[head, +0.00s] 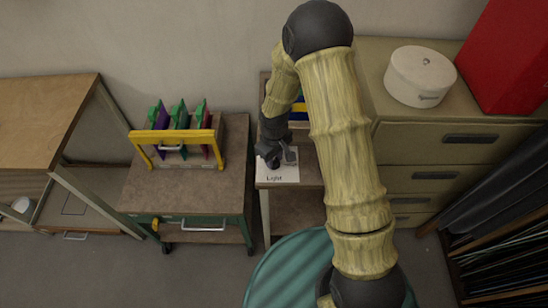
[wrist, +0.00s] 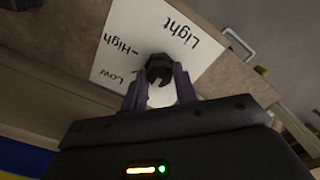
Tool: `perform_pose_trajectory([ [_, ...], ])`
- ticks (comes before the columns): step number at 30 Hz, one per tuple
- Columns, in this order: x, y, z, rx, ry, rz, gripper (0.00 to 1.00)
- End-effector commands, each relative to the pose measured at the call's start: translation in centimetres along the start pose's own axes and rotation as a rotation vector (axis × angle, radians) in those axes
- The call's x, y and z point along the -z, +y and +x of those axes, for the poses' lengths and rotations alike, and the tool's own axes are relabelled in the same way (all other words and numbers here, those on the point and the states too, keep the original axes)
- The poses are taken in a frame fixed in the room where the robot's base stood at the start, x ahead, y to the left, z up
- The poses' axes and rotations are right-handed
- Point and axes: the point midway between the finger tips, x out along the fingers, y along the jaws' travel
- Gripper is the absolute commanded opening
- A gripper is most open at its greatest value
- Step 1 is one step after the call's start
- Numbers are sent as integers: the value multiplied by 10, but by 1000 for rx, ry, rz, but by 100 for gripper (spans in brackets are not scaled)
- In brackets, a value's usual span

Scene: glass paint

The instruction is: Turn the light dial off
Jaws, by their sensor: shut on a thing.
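The light dial (wrist: 158,66) is a small dark round knob on a white plate (wrist: 128,30) in the wrist view. The plate reads "Light", "High" and "Low", upside down and tilted in this view. My gripper (wrist: 158,84) is shut on the dial, with one purple-grey finger on each side of it. A pale notch or mark shows on the knob. In the head view the plate (head: 278,177) lies on a small brown table, and my gripper (head: 277,158) reaches down at its back edge. The dial is not clear there behind the gripper.
A wooden cart (head: 185,190) with a yellow-framed rack (head: 180,137) of coloured panels stands to the left. A drawer cabinet (head: 440,155) with a round white box (head: 420,75) and a red box (head: 512,60) stands to the right. Yellow and blue items sit behind my gripper.

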Motion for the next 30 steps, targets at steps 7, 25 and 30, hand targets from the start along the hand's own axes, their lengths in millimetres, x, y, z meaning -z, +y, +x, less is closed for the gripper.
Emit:
perform_pose_trajectory([
  [7,2,1,-2,-3,7,-20,6],
  [25,1,0,-1,-1,3,-17,50],
  [30,1,0,-7,-1,5,-16,50],
])
